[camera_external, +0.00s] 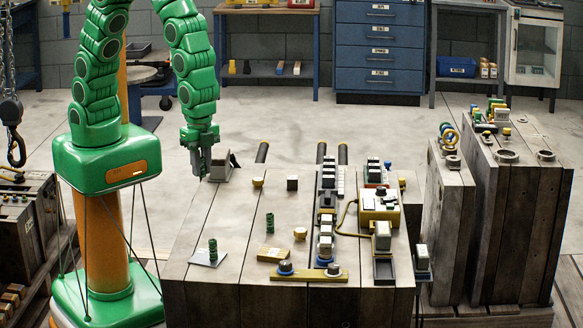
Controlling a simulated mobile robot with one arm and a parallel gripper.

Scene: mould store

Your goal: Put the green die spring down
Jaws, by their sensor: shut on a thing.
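My gripper (201,172) is at the far left edge of the wooden bench, next to a grey block (220,171). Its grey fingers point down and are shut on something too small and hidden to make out. One green die spring (212,249) stands upright on a light square plate (208,257) at the front left. Another green spring (269,223) stands upright on the bare bench top to the right of it. Both springs are well apart from my gripper.
The wooden bench top (225,215) is clear at left between gripper and plate.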

